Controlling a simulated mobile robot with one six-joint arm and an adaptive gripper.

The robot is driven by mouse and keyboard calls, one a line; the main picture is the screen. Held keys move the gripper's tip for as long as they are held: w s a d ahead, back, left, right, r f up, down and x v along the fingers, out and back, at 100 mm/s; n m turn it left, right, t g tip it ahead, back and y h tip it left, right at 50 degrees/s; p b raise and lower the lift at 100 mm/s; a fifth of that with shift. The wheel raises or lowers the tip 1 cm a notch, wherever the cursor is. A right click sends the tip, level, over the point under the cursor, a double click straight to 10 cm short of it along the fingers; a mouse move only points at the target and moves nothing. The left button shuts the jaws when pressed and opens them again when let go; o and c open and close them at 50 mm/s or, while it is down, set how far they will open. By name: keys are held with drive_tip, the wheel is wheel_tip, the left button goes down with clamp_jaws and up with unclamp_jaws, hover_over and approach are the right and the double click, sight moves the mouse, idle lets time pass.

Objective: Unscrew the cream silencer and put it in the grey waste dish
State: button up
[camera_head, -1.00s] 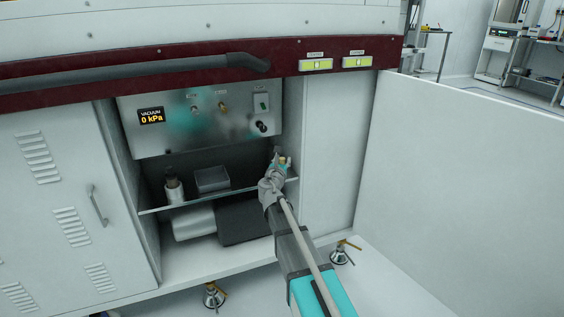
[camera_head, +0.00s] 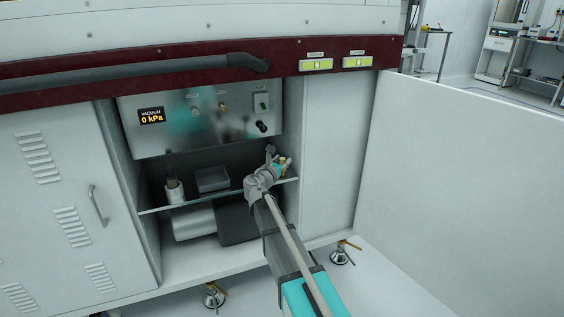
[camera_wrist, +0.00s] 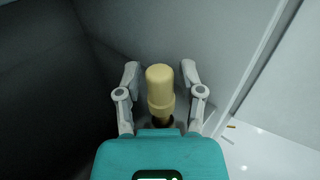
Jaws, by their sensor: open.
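The cream silencer (camera_wrist: 160,88) is a blunt cylinder with a collar and a dark lower end, in the middle of the wrist view. My gripper (camera_head: 278,160) is open, with one finger on each side of the silencer; gaps show between the fingers and it. The silencer also shows as a small cream spot beside my gripper in the head view (camera_head: 284,160). What its dark lower end joins is partly hidden by my gripper's teal body. A grey open-looking box (camera_head: 212,180), likely the waste dish, stands on the cabinet shelf, left of my gripper.
A pale bottle-like thing with a dark neck (camera_head: 174,190) stands left of the box on the shelf (camera_head: 158,209). A metal panel (camera_head: 180,135) with fittings and a 0 kPa display hangs above. A pale cylinder (camera_head: 194,223) and a dark block (camera_head: 237,222) lie below.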

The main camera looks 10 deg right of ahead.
drive_tip(key=shift+w+a+m+g+h, duration=0.1)
drive_tip(key=shift+w+m+g+h, duration=0.05)
drive_tip(key=shift+m+g+h, duration=0.75)
drive_tip(key=shift+g+h, duration=0.3)
drive_tip(key=shift+h, duration=0.1)
drive_tip(key=shift+c, duration=0.3)
clamp_jaws()
drive_tip(key=shift+s+t+y, duration=0.2)
drive_tip(key=shift+t+y, duration=0.1)
drive_tip(key=shift+t, duration=0.1)
